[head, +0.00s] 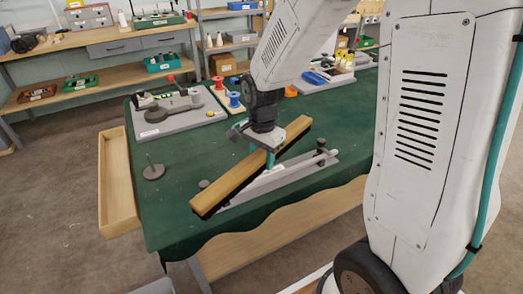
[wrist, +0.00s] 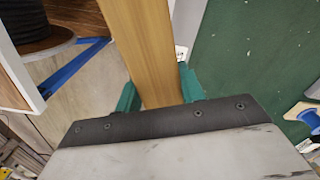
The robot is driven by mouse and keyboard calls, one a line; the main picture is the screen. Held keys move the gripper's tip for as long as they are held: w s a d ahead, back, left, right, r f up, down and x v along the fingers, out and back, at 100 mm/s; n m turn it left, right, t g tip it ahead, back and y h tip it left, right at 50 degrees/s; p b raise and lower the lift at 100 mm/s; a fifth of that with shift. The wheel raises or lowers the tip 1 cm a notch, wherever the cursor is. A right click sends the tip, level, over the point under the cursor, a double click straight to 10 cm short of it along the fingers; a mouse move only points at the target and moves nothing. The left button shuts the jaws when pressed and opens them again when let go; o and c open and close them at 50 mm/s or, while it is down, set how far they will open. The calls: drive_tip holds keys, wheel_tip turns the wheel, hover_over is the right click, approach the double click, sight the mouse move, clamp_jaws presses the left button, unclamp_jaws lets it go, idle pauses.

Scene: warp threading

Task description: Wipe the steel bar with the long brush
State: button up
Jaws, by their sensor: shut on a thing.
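The long brush (head: 235,185) has a long wooden back with a dark underside, tilted diagonally in the head view. My gripper (head: 268,158) is shut on it near its middle. In the wrist view the brush's wooden back (wrist: 142,45) runs up between the teal fingers of my gripper (wrist: 160,92). Below and behind the brush, a light grey base (head: 290,181) lies on the green cloth with dark knobbed supports at its ends. The steel bar seems to belong there but is mostly hidden by the brush. I cannot tell whether the brush touches it.
The green-covered table (head: 175,205) has free cloth at left, where a small dark stand (head: 153,171) sits. A wooden tray (head: 117,185) hangs at the left edge.

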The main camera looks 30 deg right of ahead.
drive_tip(key=shift+r, duration=1.25)
